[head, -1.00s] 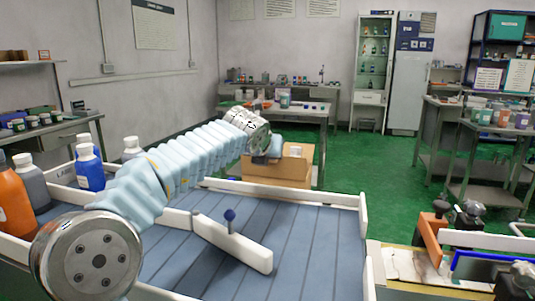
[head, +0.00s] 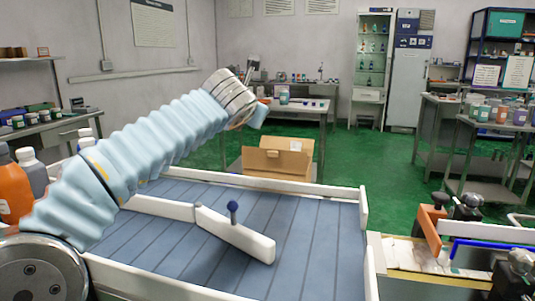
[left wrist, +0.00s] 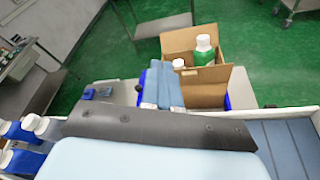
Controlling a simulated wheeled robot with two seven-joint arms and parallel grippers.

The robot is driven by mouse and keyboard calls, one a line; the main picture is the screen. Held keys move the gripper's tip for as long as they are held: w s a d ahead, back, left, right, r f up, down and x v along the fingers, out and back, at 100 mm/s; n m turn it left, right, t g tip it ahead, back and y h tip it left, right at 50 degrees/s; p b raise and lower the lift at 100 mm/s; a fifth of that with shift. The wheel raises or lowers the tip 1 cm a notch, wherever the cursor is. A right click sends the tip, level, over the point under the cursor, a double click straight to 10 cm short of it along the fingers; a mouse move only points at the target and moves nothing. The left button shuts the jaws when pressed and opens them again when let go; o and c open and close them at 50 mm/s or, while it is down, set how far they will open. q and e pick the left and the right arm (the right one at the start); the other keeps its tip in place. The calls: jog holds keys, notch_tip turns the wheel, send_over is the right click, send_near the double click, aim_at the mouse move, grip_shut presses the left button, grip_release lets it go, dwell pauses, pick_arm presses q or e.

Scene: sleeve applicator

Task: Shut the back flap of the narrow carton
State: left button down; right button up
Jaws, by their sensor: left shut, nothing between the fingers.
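The brown cardboard carton (head: 278,163) stands beyond the far rail of the conveyor in the head view. In the left wrist view the carton (left wrist: 207,92) is open at the top, with a brown panel standing up at its far side. A green bottle with a white cap (left wrist: 204,47) and a second white cap (left wrist: 179,63) show inside it. My left gripper (head: 258,116) is raised above the carton, apart from it in the head view. Its light blue fingers (left wrist: 165,86) are shut and empty, appearing left of the carton in the wrist view. My right gripper is out of view.
The blue-grey conveyor (head: 300,245) has white rails and a white diverter bar (head: 235,234) with a blue knob (head: 233,206). Orange (head: 14,190) and other bottles stand at the left. Orange and blue framed fixtures (head: 490,245) sit at the right. Green floor lies behind.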

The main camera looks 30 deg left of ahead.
pick_arm(q)
notch_tip(320, 180, up, 7)
jog(key=d+m+t+b, duration=0.25)
jog(key=m+t, duration=0.35)
jog(key=m, duration=0.8)
jog(key=d+m+t+h, duration=0.2)
jog(key=d+m+h, duration=0.35)
jog(key=m, duration=0.55)
jog(key=m+g+y+b, duration=0.3)
jog(key=m+g, duration=0.4)
jog(key=m, duration=1.8)
send_near(272, 156)
jog(key=p+x, duration=0.4)
jog(key=x, duration=0.1)
jog(key=shift+w+r, duration=0.15)
jog(key=shift+w, duration=0.05)
jog(key=shift+w+a+f, duration=0.1)
jog(key=shift+w+f, duration=0.2)
jog(key=shift+w, duration=0.25)
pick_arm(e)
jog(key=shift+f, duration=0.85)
